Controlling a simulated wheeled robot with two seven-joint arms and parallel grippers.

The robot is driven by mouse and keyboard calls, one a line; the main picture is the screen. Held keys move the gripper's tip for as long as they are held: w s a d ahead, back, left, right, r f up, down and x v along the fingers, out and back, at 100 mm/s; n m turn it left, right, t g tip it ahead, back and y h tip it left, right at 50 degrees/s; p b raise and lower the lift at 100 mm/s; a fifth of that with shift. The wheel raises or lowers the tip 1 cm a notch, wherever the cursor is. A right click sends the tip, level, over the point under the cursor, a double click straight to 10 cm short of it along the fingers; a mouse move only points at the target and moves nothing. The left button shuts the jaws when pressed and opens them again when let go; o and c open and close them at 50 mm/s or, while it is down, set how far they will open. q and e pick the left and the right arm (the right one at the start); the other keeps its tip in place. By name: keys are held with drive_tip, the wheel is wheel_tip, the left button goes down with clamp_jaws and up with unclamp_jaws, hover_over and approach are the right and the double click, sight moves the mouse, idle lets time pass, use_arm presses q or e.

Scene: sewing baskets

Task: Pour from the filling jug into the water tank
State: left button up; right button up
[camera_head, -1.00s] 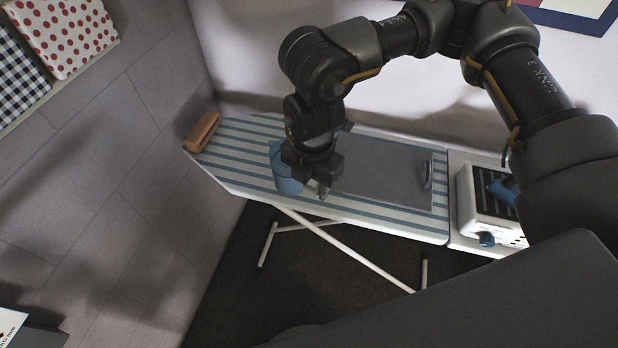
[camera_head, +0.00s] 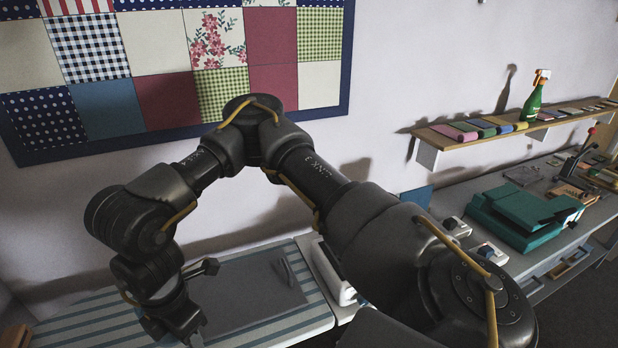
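My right gripper (camera_head: 180,322) hangs low over the striped ironing board (camera_head: 308,312) at the bottom of the head view, pointing down. Its fingertips are close to the lower picture edge, and I cannot tell whether they are open or shut. No jug shows in this view; the place below the gripper is hidden or cut off. A white appliance (camera_head: 347,293) stands at the right end of the board, mostly hidden behind my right arm. I cannot make out a water tank on it. My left gripper is not in view.
A grey panel with a handle (camera_head: 245,297) lies on the board. A patchwork quilt (camera_head: 165,100) hangs on the wall. At right, a shelf (camera_head: 480,138) holds a green spray bottle (camera_head: 532,103), above a counter with a teal case (camera_head: 520,213).

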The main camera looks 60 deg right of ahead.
drive_tip(key=w+d+m, duration=0.2)
drive_tip(key=d+m, duration=0.5)
drive_tip(key=m, duration=0.6)
drive_tip(key=shift+r, duration=0.3)
